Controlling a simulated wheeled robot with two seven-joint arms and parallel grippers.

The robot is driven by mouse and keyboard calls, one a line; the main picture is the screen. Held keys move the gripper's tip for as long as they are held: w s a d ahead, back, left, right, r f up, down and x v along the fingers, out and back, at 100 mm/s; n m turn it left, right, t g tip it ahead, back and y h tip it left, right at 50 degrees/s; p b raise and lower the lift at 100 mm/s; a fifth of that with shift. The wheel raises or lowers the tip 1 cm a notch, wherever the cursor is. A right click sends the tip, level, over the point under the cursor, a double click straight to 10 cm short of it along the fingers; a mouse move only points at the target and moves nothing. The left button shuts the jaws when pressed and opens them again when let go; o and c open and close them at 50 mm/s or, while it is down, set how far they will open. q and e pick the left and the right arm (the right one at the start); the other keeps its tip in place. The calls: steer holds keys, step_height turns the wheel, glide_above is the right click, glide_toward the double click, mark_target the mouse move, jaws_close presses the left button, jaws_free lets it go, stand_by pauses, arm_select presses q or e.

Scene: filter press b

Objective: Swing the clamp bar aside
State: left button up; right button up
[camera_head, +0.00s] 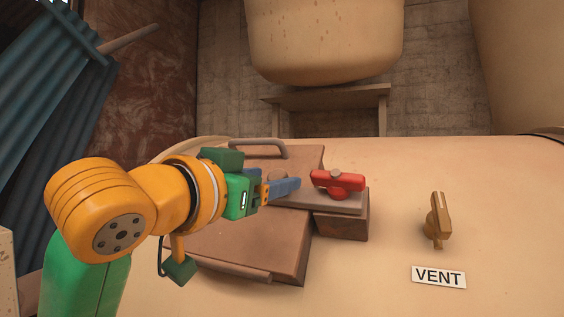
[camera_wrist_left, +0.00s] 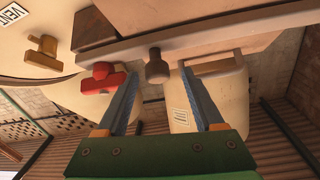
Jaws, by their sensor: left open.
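The clamp bar (camera_head: 350,206) is a grey-brown strip with a red handle (camera_head: 338,184) on top near its right end. In the left wrist view the bar (camera_wrist_left: 215,40) runs slantwise across the top, with the red handle (camera_wrist_left: 103,78) at left. A dark round knob (camera_wrist_left: 157,66) sticks out from the bar. My left gripper (camera_head: 292,187) is over the bar's left part, left of the red handle. In the wrist view its blue fingers (camera_wrist_left: 159,75) are apart, with the knob between their tips; contact cannot be told. My right gripper is not in view.
The bar crosses a brown lid (camera_head: 262,255) with handles and a brown block (camera_head: 342,226). A brass valve (camera_head: 438,222) and a VENT label (camera_head: 438,277) are to the right on the pale surface. Large tan vessels (camera_head: 325,40) stand behind.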

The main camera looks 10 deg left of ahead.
arm_select(q)
steer(key=shift+d+f+x, duration=0.1)
steer(key=shift+x, duration=0.7)
steer(key=shift+d+f+x, duration=0.1)
steer(key=shift+x, duration=0.65)
steer(key=shift+s+a+r, duration=0.1)
steer(key=shift+s+a, duration=0.05)
steer(key=shift+s, duration=0.1)
jaws_close()
